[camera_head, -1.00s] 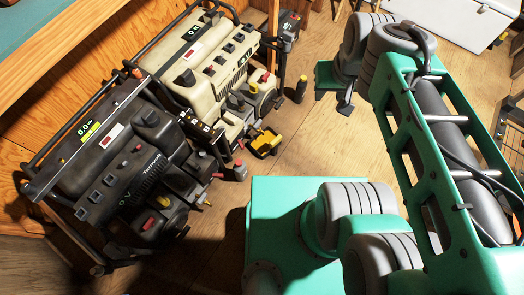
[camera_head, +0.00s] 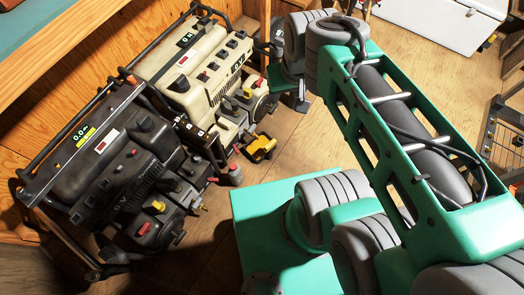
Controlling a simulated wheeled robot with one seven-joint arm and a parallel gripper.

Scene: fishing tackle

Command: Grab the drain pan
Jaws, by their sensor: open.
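A small yellow-rimmed, dark-centred item (camera_head: 262,148) lies low beside the cream generator; it may be the drain pan, but it is too small to be sure. No other pan shows clearly. My gripper (camera_head: 299,101) is at the far end of my green and grey arm, above the wooden floor. It is open, and nothing shows between its fingers. It appears above and to the right of the yellow item in the picture, apart from it. My wrist partly hides the gripper.
The cream generator (camera_head: 196,78) and a black generator (camera_head: 118,165) stand along the wooden wall at left. A white chest (camera_head: 440,25) stands at the back right. A dark metal rack (camera_head: 500,140) is at the right edge. Plank floor (camera_head: 325,140) between is clear.

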